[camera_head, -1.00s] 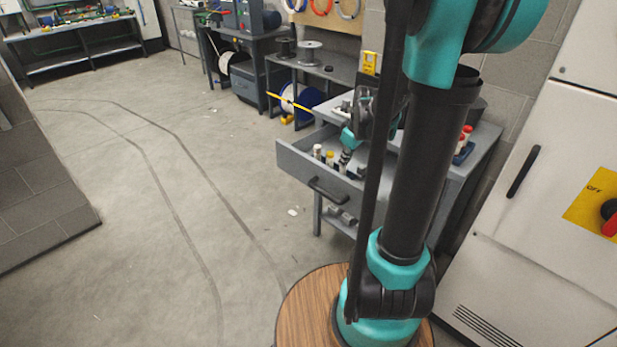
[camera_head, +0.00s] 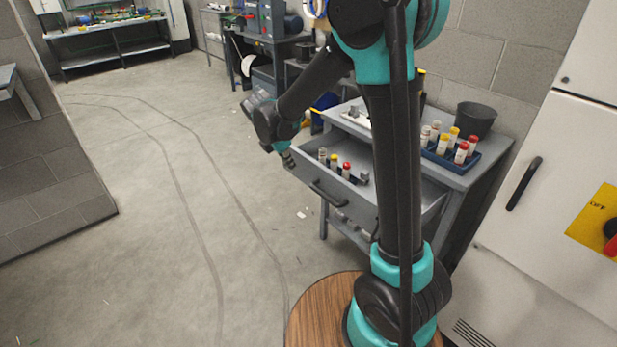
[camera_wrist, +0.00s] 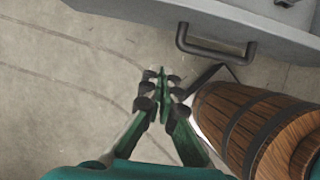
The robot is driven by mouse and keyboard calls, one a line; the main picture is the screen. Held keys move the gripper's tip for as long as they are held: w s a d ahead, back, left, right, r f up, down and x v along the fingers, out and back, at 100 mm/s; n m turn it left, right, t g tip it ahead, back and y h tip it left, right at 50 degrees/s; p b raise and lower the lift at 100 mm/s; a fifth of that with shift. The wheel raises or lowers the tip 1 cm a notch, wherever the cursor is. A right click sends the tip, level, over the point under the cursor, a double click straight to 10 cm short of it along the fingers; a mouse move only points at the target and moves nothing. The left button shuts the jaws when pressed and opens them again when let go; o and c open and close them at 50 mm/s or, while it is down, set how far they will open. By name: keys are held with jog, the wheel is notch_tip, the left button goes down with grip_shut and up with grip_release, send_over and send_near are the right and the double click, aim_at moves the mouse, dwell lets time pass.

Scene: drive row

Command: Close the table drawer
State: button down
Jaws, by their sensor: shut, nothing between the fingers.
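The grey table drawer (camera_head: 342,203) is pulled out from the grey table (camera_head: 478,178). Its black bar handle (camera_head: 327,194) is on the front panel, and several capped tubes stand inside. In the wrist view the drawer front (camera_wrist: 240,22) and handle (camera_wrist: 207,46) lie along the top. My gripper (camera_head: 288,160) is near the left end of the drawer front in the head view. In the wrist view my gripper (camera_wrist: 163,78) is shut and empty, in front of the drawer and apart from the handle. My arm hides part of the drawer's right side and the table.
A blue rack (camera_head: 468,163) of capped tubes and a dark bucket (camera_head: 476,120) stand on the table. A white cabinet (camera_head: 545,200) is at the right. Open concrete floor (camera_head: 200,200) lies to the left.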

aim_at(308, 177)
jog(key=shift+w+d+f, duration=0.75)
jog(key=shift+d+f, duration=0.3)
jog(key=shift+f, duration=0.5)
jog(key=shift+w+d+f, duration=0.8)
jog(key=shift+d+f, duration=0.2)
jog(key=shift+f, duration=0.55)
jog(key=shift+w+d+f, duration=0.75)
jog(key=shift+d+f, duration=0.3)
jog(key=shift+f, duration=0.5)
jog(key=w+d, duration=0.5)
jog(key=d, duration=0.2)
jog(key=w+d, duration=0.5)
jog(key=d, duration=0.1)
jog(key=w+d, duration=0.5)
jog(key=d, duration=0.2)
jog(key=shift+d, duration=0.3)
jog(key=shift+d+r, duration=0.1)
